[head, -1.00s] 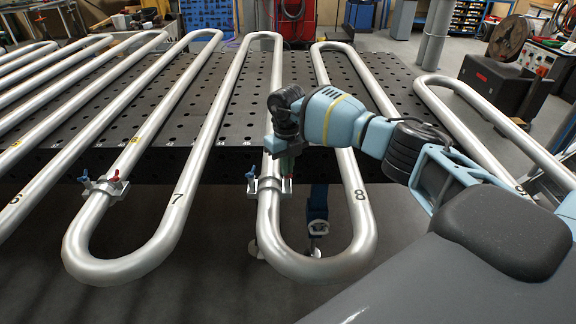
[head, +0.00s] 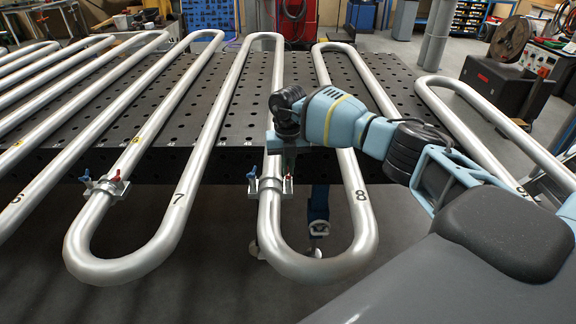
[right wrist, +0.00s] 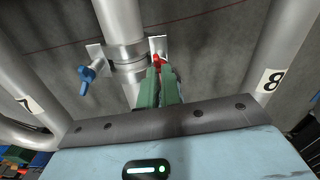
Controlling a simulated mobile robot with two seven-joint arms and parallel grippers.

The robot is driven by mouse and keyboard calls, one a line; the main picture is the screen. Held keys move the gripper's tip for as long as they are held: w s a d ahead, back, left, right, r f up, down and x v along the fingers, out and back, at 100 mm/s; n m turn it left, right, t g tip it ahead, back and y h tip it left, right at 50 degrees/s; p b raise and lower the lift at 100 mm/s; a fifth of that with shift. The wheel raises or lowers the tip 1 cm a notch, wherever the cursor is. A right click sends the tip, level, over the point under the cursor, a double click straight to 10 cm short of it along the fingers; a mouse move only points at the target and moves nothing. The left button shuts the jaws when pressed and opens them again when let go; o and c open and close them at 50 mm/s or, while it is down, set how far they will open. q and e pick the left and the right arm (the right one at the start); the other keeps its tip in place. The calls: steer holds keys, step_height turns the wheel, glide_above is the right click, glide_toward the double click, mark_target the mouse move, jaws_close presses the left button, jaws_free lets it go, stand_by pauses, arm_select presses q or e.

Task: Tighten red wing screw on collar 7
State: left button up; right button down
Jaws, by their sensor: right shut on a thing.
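A metal collar (head: 271,185) sits around the pipe between the labels 7 and 8, near the front bend. It also shows in the right wrist view (right wrist: 128,68). Its blue wing screw (head: 251,177) is on the left side; the right wrist view shows it too (right wrist: 87,73). Its red wing screw (right wrist: 158,60) is on the right side, mostly covered by my fingers. My right gripper (right wrist: 159,70) has green fingers shut on this red screw, coming from above in the head view (head: 287,173). My left gripper is not in view.
Another collar (head: 107,187), with a blue and a red wing screw, sits on the pipe to the left. Bent pipes lie over the dark perforated table (head: 225,120) and overhang its front edge. Pipes flank my right gripper on both sides. Bare floor lies below.

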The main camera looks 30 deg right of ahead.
steer(key=shift+w+d+r, duration=0.1)
steer(key=shift+w+r, duration=0.1)
steer(key=shift+r, duration=0.25)
steer(key=c, duration=1.6)
jaws_free()
steer(key=shift+s, duration=0.15)
steer(key=shift+f, duration=0.2)
step_height(320, 180, up, 8)
steer(key=shift+f, duration=0.1)
